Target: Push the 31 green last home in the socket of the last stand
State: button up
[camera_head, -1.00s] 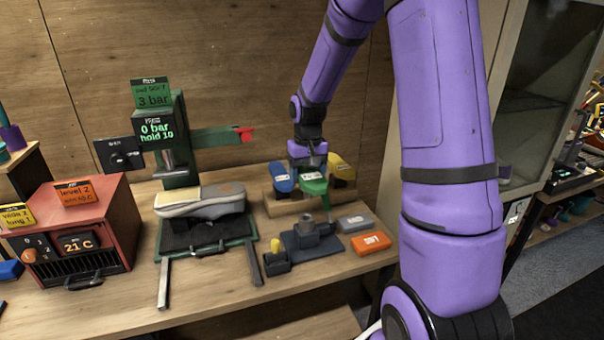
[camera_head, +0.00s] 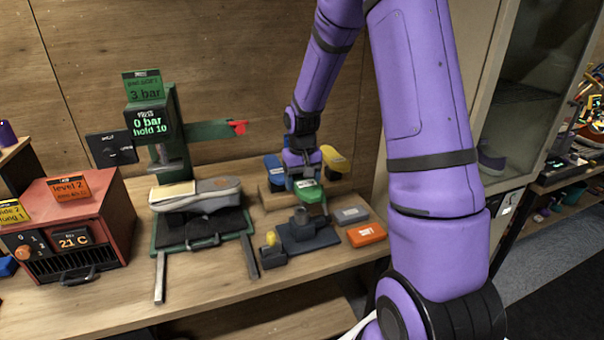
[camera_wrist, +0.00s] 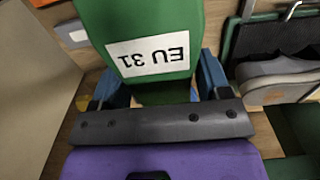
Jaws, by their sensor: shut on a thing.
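The green last (camera_head: 311,194) is in my gripper (camera_head: 304,181), which is shut on it. In the wrist view the green last (camera_wrist: 150,75) fills the top middle, its white "EU 31" label upside down, between the blue fingers of my gripper (camera_wrist: 162,88). In the head view the last is just above and behind the dark grey last stand (camera_head: 318,240), close to its upright post. I cannot tell whether the last touches the post. The socket is not clearly visible.
A wooden rack (camera_head: 272,199) behind holds a blue last (camera_head: 274,172) and a yellow last (camera_head: 336,161). A grey block (camera_head: 350,214) and an orange block (camera_head: 366,235) lie right of the stand. A sneaker (camera_head: 205,196) lies on the green press to the left.

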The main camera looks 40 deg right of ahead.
jog(key=shift+f, duration=0.6)
jog(key=shift+f, duration=2.35)
dwell(1.2)
jog(key=o, duration=1.3)
notch_tip(320, 180, up, 11)
jog(key=shift+f, duration=0.1)
jog(key=s+a+r+n+t, duration=0.1)
jog(key=s+a+r, duration=0.35)
jog(key=r, duration=0.25)
jog(key=s+a+r+t, duration=0.1)
jog(key=s+a+r, duration=0.2)
jog(key=s+r, duration=0.35)
jog(key=s+a+r+t, duration=0.1)
jog(key=s+r, duration=0.1)
jog(key=s, duration=0.3)
jog(key=s+a+r+n+t, duration=0.1)
jog(key=s+a+r, duration=0.1)
jog(key=s, duration=0.3)
jog(key=s+a+r+n+t, duration=0.1)
jog(key=s+a+r, duration=0.1)
jog(key=s, duration=0.3)
jog(key=shift+s+a+r, duration=0.15)
jog(key=shift+a+r, duration=0.1)
jog(key=shift+r, duration=0.35)
